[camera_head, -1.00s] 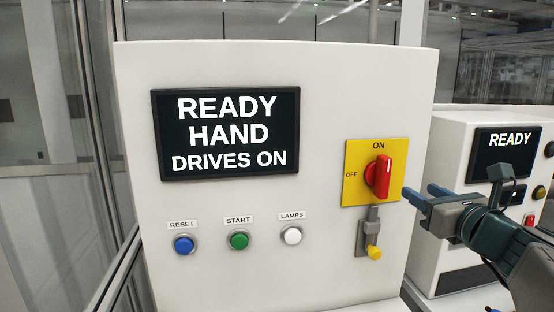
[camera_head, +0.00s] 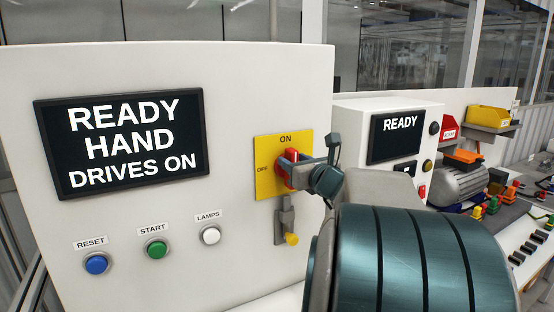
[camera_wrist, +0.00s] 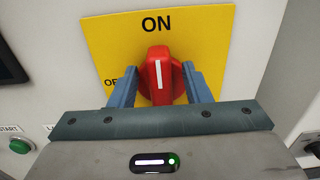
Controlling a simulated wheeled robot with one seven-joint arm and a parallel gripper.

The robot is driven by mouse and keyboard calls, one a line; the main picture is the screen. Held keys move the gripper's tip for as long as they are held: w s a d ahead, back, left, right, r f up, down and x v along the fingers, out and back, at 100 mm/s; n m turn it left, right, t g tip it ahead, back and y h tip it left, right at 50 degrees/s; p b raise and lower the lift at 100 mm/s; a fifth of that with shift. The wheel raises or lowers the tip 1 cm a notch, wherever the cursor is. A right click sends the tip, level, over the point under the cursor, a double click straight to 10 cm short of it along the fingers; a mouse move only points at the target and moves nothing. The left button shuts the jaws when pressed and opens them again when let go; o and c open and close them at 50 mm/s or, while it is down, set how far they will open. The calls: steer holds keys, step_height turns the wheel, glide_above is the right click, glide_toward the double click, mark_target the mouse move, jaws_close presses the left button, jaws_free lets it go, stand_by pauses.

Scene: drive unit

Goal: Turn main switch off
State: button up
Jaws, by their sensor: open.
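The main switch is a red rotary knob (camera_wrist: 160,75) on a yellow plate (camera_head: 264,183) marked ON at the top and OFF at the left. Its white mark points up to ON. My gripper (camera_wrist: 160,88) is open, with one blue finger on each side of the knob in the wrist view. Whether the fingers touch the knob cannot be told. In the head view, my gripper (camera_head: 288,168) covers part of the knob.
A grey hasp with a yellow end (camera_head: 291,238) hangs below the plate. A screen (camera_head: 125,145) reads READY HAND DRIVES ON. Below it are blue (camera_head: 96,264), green (camera_head: 156,250) and white (camera_head: 211,235) buttons. A second cabinet (camera_head: 350,120) stands to the right.

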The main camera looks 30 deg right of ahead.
jaws_close()
